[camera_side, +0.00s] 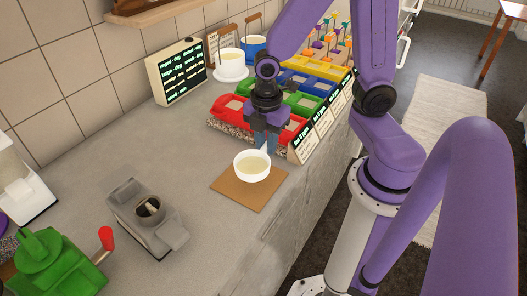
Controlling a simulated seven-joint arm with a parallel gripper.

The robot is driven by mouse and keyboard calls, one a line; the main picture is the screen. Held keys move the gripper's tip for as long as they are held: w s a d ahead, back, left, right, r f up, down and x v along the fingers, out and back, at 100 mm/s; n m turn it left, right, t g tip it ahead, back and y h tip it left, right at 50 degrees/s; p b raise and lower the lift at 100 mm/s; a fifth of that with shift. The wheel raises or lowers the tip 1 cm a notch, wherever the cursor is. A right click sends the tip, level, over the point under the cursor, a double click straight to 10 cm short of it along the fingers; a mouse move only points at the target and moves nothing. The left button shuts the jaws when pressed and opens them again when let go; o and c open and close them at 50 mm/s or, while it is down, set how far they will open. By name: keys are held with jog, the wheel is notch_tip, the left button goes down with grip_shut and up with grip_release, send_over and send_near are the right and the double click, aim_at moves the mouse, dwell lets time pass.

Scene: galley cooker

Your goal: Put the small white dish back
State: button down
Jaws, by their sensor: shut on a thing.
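The small white dish (252,174) is a round bowl with something pale inside. It is at or just above a square brown board (240,200) on the grey worktop; I cannot tell whether it touches the board. My gripper (267,149) points down at the back rim of the dish. Its fingers are shut on a white part at the dish's back edge. The exact grip is small and partly hidden by the fingers.
Red (232,112), green, blue and yellow trays stand behind my gripper, with dark label panels along the front. A larger white pot (230,70) and a dark sign (180,72) stand by the wall. A grey grinder (148,215) and a green machine (55,262) stand left.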

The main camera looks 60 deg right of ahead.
aim_at(263, 144)
jog(key=shift+w+f, duration=0.25)
jog(key=shift+f, duration=0.05)
jog(key=shift+w+f, duration=0.15)
jog(key=shift+f, duration=1.5)
jog(key=shift+f, duration=0.1)
jog(key=c, duration=1)
grip_release()
